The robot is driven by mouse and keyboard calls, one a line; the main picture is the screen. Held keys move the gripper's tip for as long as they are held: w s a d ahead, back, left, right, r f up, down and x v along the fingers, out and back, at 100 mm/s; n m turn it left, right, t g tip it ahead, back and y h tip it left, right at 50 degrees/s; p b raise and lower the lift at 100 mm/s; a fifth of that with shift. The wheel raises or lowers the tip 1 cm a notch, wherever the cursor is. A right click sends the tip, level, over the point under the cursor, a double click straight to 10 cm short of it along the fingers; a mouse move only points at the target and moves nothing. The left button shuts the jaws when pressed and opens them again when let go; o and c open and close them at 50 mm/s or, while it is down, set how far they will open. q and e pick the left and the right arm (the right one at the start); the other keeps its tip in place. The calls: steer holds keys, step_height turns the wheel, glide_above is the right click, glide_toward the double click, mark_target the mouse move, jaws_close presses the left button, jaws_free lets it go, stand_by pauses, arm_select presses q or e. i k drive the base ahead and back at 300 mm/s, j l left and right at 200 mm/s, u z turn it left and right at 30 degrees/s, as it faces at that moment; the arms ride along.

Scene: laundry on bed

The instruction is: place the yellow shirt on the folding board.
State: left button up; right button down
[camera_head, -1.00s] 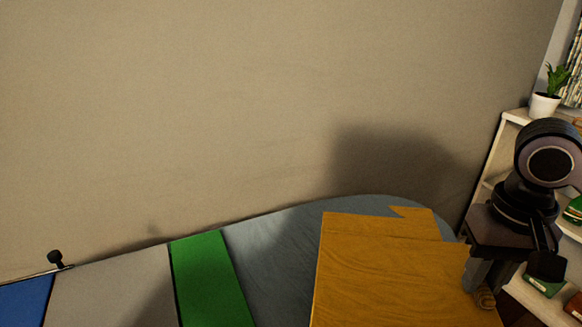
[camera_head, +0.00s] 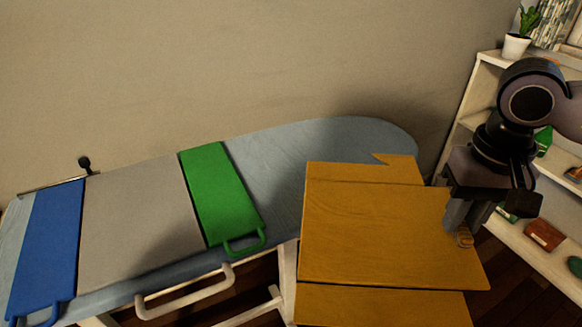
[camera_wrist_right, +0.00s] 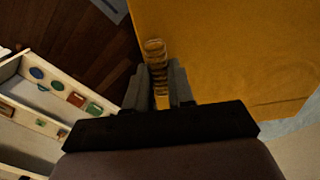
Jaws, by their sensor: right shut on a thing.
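The yellow shirt (camera_head: 385,232) hangs from my right gripper at the right end of the ironing board, spread nearly flat in the head view. My right gripper (camera_head: 463,232) is shut on the shirt's right edge, where the cloth is bunched. The bunched cloth also shows between the fingers in the right wrist view (camera_wrist_right: 156,70). The folding board has a blue panel (camera_head: 48,245), a grey middle panel (camera_head: 140,212) and a green panel (camera_head: 220,190) with a handle. It lies on the ironing board, left of the shirt and apart from it. My left gripper is not in view.
The pale blue ironing board (camera_head: 285,155) stands against the wall, its rounded end behind the shirt. A white shelf (camera_head: 490,70) with a potted plant (camera_head: 518,40) and small items stands at the right, close to my right arm. Dark wooden floor shows below.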

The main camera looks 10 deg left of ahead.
mark_target(136, 209)
steer(key=k+j, duration=0.15)
steer(key=k, duration=0.15)
steer(key=k+j+u, duration=0.1)
steer(key=k+j, duration=0.15)
steer(key=j, duration=0.2)
steer(key=k+j+u, duration=0.1)
steer(key=j, duration=0.25)
steer(key=i+j, duration=0.15)
steer(key=j, duration=0.25)
steer(key=i+j+u, duration=0.15)
steer(key=j, duration=0.25)
